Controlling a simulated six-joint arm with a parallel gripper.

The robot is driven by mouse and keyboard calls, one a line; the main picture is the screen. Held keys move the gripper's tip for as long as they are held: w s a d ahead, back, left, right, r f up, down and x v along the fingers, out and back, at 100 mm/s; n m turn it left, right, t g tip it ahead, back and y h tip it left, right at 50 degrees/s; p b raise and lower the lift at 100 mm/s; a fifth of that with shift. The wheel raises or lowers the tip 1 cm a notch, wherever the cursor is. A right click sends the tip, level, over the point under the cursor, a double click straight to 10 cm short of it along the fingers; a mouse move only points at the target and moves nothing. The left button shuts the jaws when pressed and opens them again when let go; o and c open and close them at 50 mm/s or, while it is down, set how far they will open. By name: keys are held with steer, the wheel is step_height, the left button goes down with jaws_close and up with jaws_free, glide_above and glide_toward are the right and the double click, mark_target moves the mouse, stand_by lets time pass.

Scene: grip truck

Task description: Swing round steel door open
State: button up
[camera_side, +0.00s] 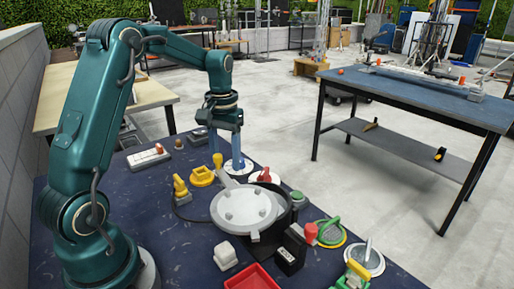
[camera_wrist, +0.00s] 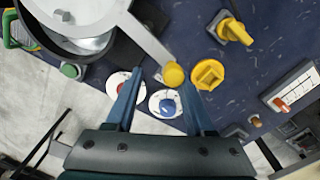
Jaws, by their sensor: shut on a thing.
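The round steel door (camera_side: 243,207) is a grey disc with bolt heads, lying flat over a dark round housing (camera_side: 276,222) and appearing slightly offset to the left. In the wrist view the door (camera_wrist: 70,12) is at the upper left, and a grey bar (camera_wrist: 146,34) runs from it to a yellow knob (camera_wrist: 173,75). The knob also shows in the side view (camera_side: 217,160). My gripper (camera_wrist: 160,74) points down at the bar's end, with its fingers on either side of the knob, shut on it. The exact contact is hard to see. In the side view my gripper (camera_side: 234,165) is behind the door.
A red knob (camera_side: 265,175) and a blue knob (camera_wrist: 167,103) on white discs stand close to my fingers. A yellow hexagonal knob (camera_wrist: 208,74) and a yellow lever (camera_side: 180,188) are nearby. A black box (camera_side: 290,252) and red tray (camera_side: 252,278) lie in front.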

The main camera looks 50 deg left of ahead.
steer(key=o, duration=0.4)
steer(key=shift+w+d, duration=0.65)
steer(key=shift+d, duration=0.05)
steer(key=o, duration=0.3)
steer(key=shift+w+d, duration=0.3)
steer(key=shift+d, duration=0.2)
steer(key=shift+w+d, duration=0.25)
steer(key=shift+d, duration=0.5)
steer(key=shift+w+d, duration=0.2)
steer(key=shift+d, duration=0.75)
steer(key=c, duration=0.8)
steer(key=shift+o, duration=0.4)
steer(key=shift+d, duration=0.2)
steer(key=shift+o, duration=1.3)
steer(key=shift+d, duration=0.25)
steer(key=shift+o, duration=0.2)
step_height(320, 180, up, 8)
steer(key=shift+a, duration=0.15)
